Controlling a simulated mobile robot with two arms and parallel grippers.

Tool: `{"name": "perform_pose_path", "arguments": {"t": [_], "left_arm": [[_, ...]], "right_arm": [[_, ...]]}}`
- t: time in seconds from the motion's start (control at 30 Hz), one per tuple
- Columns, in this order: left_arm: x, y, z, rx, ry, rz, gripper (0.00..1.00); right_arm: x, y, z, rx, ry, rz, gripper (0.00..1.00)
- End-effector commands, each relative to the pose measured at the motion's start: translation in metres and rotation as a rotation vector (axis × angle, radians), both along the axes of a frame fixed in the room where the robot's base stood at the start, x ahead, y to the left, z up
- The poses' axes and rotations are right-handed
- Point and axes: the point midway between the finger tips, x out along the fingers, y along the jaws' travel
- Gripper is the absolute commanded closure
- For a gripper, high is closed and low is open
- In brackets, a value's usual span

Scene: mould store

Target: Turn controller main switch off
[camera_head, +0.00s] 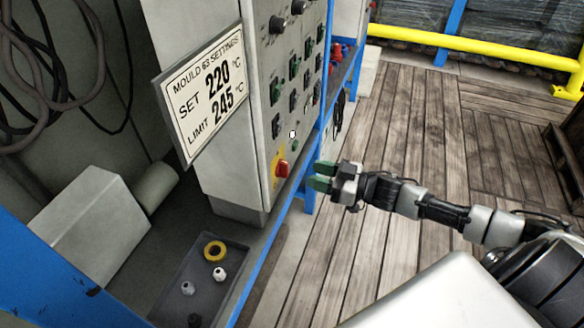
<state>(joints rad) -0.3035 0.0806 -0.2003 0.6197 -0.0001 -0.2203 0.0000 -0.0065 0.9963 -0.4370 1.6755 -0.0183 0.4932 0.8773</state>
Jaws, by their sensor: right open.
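The grey controller cabinet (228,160) stands on a blue frame left of centre, with its switch panel facing right. Its main switch (281,169) is a red knob on a yellow plate, low on the panel. The knob's exact setting is too small to read. My right gripper (318,176) has green-tipped fingers, is open and empty, and is a short way right of the red knob, apart from it in the picture. My left gripper is not in view.
Several black switches (293,68) and a small white button (292,133) are above the knob. A sign (205,90) reads SET 220, LIMIT 245. A grey tray (235,262) holds a yellow ring and small parts.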

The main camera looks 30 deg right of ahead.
Motion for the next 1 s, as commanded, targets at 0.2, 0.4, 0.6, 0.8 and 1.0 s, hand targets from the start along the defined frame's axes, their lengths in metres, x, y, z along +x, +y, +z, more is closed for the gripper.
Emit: {"name": "perform_pose_path", "arguments": {"t": [0.2, 0.4, 0.6, 0.8, 1.0], "left_arm": [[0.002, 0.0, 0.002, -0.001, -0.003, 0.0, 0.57], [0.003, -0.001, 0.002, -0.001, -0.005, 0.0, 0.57], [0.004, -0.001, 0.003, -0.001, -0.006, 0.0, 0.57], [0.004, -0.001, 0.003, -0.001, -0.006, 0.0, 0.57], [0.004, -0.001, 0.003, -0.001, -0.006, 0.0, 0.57]], "right_arm": [[0.031, 0.027, 0.002, 0.002, -0.004, -0.001, 0.58], [0.047, 0.042, 0.0, 0.0, 0.0, -0.001, 0.58], [0.052, 0.046, 0.0, -0.002, 0.001, -0.002, 0.58], [0.051, 0.046, -0.001, -0.002, 0.001, -0.002, 0.62], [0.051, 0.045, -0.001, -0.002, 0.001, -0.002, 0.92]]}}
